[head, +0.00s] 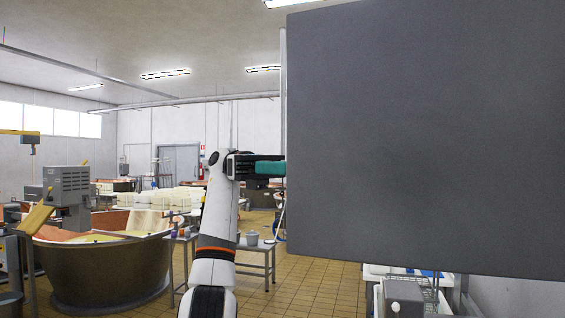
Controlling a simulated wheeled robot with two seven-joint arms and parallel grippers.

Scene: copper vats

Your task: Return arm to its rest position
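My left arm rises from the bottom of the head view, left of centre, white with an orange band. Its wrist is bent, and the dark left gripper (243,165) points right at about mid-height. A teal piece (270,168) shows at the end of the gripper and reaches the edge of a large grey panel. I cannot tell whether it is held or part of the gripper, and the fingertips are not clear. My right gripper is not in view.
The large flat grey panel (425,140) fills most of the right side and hides what is behind it. A copper vat (100,268) stands at the left. A small table (258,247) with containers stands behind my arm. Tiled floor (305,290) shows between arm and panel.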

